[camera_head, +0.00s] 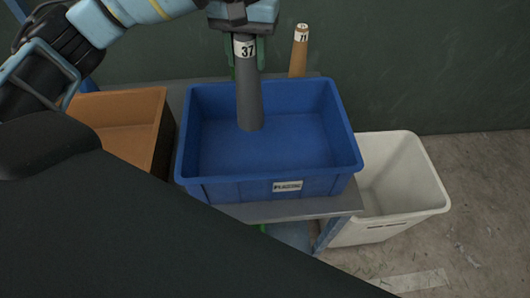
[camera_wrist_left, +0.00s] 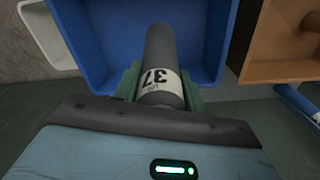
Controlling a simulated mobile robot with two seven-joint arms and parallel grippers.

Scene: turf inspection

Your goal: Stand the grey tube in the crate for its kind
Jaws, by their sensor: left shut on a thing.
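The grey tube (camera_head: 249,95) has a white label reading 37 near its top. My left gripper (camera_head: 247,60) is shut on the tube's upper end, with a green finger on either side. The tube hangs near upright inside the blue crate (camera_head: 343,150), towards its back left. I cannot tell whether its lower end touches the crate floor. The crate's front label seems to read PLASTIC. In the left wrist view the grey tube (camera_wrist_left: 159,50) points into the blue crate (camera_wrist_left: 88,30) from between the fingers (camera_wrist_left: 160,88). My right gripper is not in view.
An orange-brown crate (camera_head: 120,103) stands left of the blue one, and a white bin (camera_head: 412,185) stands lower at right. A brown tube (camera_head: 299,55) with a numbered label stands behind the blue crate. The grey table (camera_head: 290,208) has a narrow bare front strip. The blue crate otherwise looks empty.

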